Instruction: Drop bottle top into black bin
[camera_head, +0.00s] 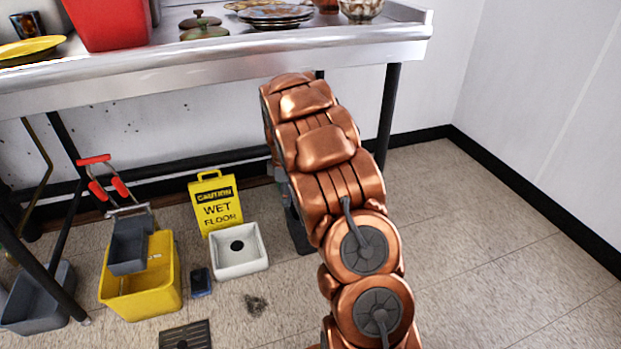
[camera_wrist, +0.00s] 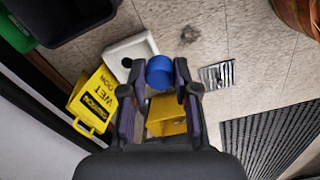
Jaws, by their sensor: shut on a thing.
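The bottle top is a round blue cap (camera_wrist: 160,72), seen between my fingertips in the wrist view. My gripper (camera_wrist: 157,76) is shut on it and points down over the floor. The black bin (camera_wrist: 72,18) is the dark, open box at the upper left of the wrist view, cut by the frame edge, to the left of and apart from the cap. In the head view a dark bin (camera_head: 298,232) stands on the floor, mostly hidden behind my copper arm. My gripper and the cap cannot be made out in the head view.
A white basin (camera_head: 239,251) and a yellow wet floor sign (camera_head: 216,204) stand beside the bin. A yellow mop bucket (camera_head: 142,277) is at left. A steel table (camera_head: 350,47) with dishes and a red container (camera_head: 108,22) is above. The floor at right is clear.

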